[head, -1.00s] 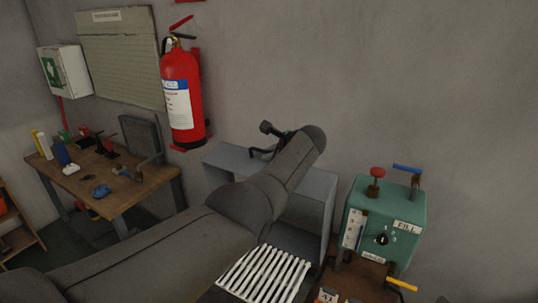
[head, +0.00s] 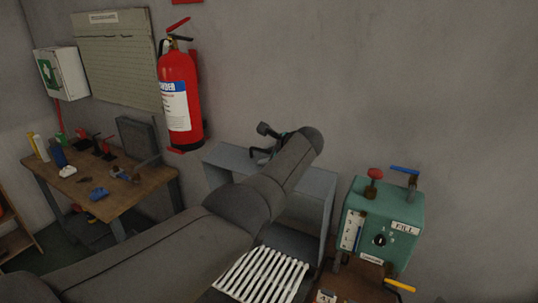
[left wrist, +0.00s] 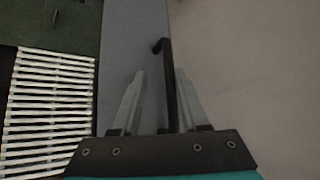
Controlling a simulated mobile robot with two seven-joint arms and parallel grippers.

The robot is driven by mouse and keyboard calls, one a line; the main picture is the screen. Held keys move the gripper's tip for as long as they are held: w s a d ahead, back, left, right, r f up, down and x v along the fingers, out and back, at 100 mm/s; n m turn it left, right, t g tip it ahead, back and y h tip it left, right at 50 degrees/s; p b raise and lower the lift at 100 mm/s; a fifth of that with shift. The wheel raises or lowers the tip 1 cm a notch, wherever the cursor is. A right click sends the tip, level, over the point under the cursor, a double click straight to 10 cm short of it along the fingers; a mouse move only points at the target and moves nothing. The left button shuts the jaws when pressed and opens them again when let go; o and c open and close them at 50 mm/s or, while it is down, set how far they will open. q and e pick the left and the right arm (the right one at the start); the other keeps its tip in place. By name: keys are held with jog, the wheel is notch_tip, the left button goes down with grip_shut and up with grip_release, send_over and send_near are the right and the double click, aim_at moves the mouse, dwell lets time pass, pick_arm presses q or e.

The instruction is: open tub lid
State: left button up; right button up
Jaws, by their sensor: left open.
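The grey tub (head: 322,183) stands against the wall, mostly behind my left arm in the head view. Its grey top (left wrist: 125,25) runs up the left wrist view. A dark, thin handle with a bent end (left wrist: 168,75) shows there. My left gripper (left wrist: 160,73) is open, with one pale finger on each side of the handle. I cannot tell whether either finger touches it. In the head view the left gripper (head: 262,153) shows small and dark above the tub, partly hidden by my arm. My right gripper is not in view.
A white slatted rack (head: 262,275) lies in front of the tub. A green box with levers (head: 383,225) stands to the right. A wooden bench with tools (head: 125,188) is at left. A red fire extinguisher (head: 180,100) hangs on the wall above.

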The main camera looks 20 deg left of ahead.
pick_arm(q)
jog(key=shift+d, duration=0.1)
jog(key=shift+p+v, duration=0.95)
jog(key=shift+v, duration=0.35)
jog(key=v, duration=1.2)
jog(key=shift+s+d, duration=0.2)
jog(key=shift+r, duration=0.15)
jog(key=shift+c, duration=0.2)
